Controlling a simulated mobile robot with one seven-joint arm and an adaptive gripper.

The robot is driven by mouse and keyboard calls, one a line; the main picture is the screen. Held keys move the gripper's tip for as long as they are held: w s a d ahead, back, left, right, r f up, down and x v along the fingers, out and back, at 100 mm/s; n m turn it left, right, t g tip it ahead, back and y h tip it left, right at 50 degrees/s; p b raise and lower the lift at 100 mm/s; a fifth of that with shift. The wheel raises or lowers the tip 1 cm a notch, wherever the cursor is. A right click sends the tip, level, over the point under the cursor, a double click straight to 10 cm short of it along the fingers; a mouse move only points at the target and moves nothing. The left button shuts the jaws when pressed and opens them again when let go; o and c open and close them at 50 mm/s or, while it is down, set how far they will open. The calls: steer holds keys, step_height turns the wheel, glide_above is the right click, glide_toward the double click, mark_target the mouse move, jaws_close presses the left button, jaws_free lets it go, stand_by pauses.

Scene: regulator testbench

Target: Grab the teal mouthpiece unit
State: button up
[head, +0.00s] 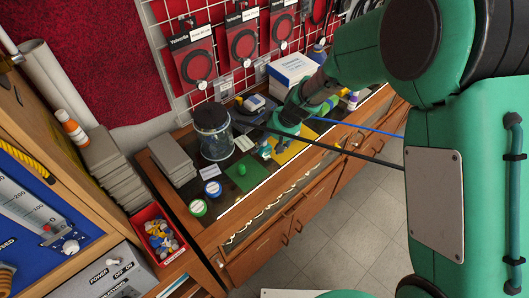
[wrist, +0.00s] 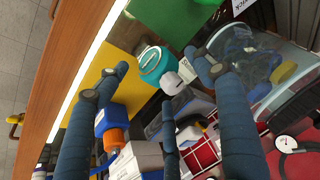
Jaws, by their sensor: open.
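The teal mouthpiece unit (wrist: 154,62), a rounded teal body with a white end piece, lies near the middle of the wrist view by the yellow mat (wrist: 109,62). My gripper (wrist: 158,76) is open, its blue fingers spread around the unit in the picture; I cannot tell whether any finger touches it. In the head view my gripper (head: 280,142) is low over the bench, and the small teal unit (head: 265,152) shows beside it, partly hidden.
A lidded glass jar (head: 213,138) stands left of my gripper, with a green mat (head: 243,172) in front. Grey blocks (head: 172,160) and a red parts bin (head: 157,238) lie farther left.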

steer(key=shift+b+x, duration=0.5)
steer(key=shift+x, duration=2.05)
steer(key=c, duration=1.5)
steer(key=shift+r, duration=0.15)
steer(key=shift+r, duration=0.55)
steer(key=shift+p+v, duration=0.5)
steer(key=shift+v, duration=0.7)
steer(key=s+d, duration=0.2)
steer(key=s, duration=0.5)
steer(key=s+d+r, duration=0.1)
steer(key=s+d, duration=0.1)
steer(key=s, duration=0.5)
steer(key=shift+s+d+r, duration=0.2)
steer(key=shift+s+d, duration=0.05)
steer(key=shift+d, duration=0.1)
